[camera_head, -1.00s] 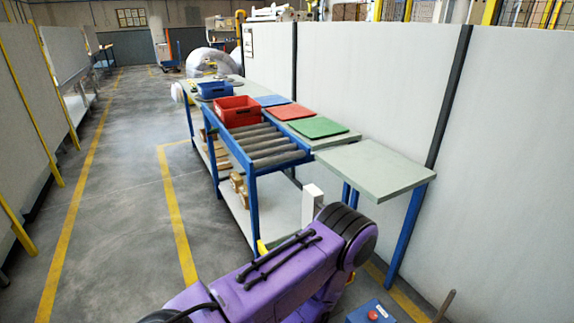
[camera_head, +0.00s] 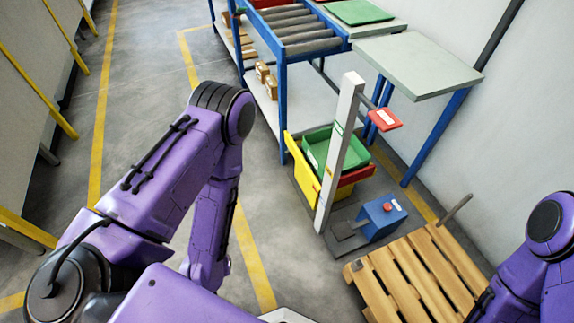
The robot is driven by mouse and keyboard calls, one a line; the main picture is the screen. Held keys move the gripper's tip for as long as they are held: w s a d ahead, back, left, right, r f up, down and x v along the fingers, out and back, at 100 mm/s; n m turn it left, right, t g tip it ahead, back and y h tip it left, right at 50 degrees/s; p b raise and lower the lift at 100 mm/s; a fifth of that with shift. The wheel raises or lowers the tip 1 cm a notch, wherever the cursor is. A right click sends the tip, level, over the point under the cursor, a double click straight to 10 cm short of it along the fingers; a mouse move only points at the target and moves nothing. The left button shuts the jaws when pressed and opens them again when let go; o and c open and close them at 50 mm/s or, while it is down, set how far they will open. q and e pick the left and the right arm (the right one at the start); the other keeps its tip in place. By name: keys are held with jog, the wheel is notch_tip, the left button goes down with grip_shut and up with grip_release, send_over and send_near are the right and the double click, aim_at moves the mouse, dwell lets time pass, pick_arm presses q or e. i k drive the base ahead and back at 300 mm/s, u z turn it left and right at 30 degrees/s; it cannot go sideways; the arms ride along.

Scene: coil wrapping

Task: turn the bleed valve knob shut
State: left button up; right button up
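I cannot make out a bleed valve knob for certain in the head view. A small blue box (camera_head: 373,226) with a red round button (camera_head: 387,207) sits low on a dark base plate at the foot of a white post (camera_head: 342,150). My purple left arm bends in the left half of the picture and its forearm points down, with its gripper out of sight. Part of my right arm shows at the lower right edge, and its gripper is also out of sight.
A wooden pallet (camera_head: 428,270) lies right of the blue box. Green, yellow and red bins (camera_head: 318,150) stand behind the post. A blue-framed roller table (camera_head: 300,38) and a grey-topped table (camera_head: 415,62) stand further back. The floor at left is open.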

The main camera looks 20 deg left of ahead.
aim_at(386, 207)
jog(key=u, duration=0.95)
jog(key=k, duration=0.7)
jog(key=z, duration=0.9)
jog(key=i, duration=0.85)
jog(key=u, duration=0.1)
jog(key=k, duration=1.05)
jog(key=z, duration=0.2)
jog(key=i, duration=0.8)
jog(key=u, duration=0.2)
